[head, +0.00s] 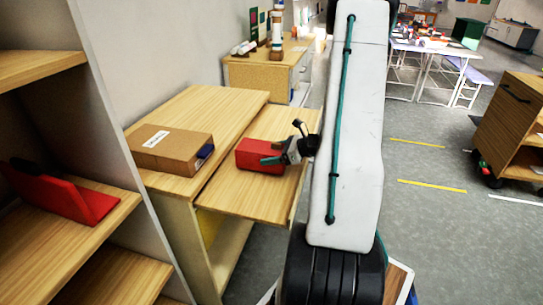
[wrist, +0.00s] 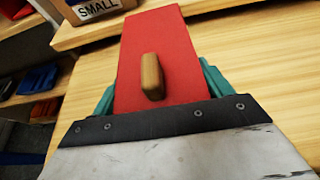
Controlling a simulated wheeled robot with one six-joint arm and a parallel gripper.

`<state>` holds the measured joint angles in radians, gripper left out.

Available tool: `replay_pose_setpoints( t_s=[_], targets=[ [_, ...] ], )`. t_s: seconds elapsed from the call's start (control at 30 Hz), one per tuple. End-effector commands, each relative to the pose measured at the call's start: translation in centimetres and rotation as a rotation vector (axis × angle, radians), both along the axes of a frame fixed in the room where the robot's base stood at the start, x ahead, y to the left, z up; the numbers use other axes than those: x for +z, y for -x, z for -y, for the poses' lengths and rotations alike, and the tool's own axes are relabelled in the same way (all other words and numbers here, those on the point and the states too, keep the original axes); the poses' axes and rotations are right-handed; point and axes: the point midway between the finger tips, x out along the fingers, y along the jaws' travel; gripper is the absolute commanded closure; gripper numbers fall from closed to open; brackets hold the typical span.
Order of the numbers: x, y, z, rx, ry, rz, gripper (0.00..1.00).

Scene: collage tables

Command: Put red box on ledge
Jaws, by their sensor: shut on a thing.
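The red box (head: 252,153) is at the lower front wooden board (head: 240,201) of the desk, near its step up to the higher wooden top (head: 226,104). I cannot tell whether it rests on the board or hangs just above it, nor which level is the ledge. My gripper (head: 272,157) is shut on the red box. In the wrist view the box (wrist: 150,40) fills the middle, with a wooden knob (wrist: 152,76) on its face. Teal fingers of my gripper (wrist: 158,88) show on both sides of it.
A brown cardboard box (head: 170,149) with a label sits on the higher top, left of the red box; its label reads SMALL in the wrist view (wrist: 98,9). A shelf unit (head: 85,215) with a red object (head: 66,200) stands at the left. The higher top's far part is clear.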

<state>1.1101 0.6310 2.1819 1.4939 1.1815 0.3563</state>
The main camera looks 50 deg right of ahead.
Motion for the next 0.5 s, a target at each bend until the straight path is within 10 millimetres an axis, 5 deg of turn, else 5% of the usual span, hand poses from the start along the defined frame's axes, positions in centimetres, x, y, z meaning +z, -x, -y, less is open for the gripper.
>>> replay_pose_setpoints(
  t_s=[0.43,0.47,0.5],
  targets=[
    [-1.46,0.15,0.22,-0.003,0.000,0.000,0.47],
    [-1.41,0.15,0.24,-0.004,0.001,0.000,0.14],
    [-1.39,0.16,0.24,-0.004,0.001,0.000,0.03]
  ],
)
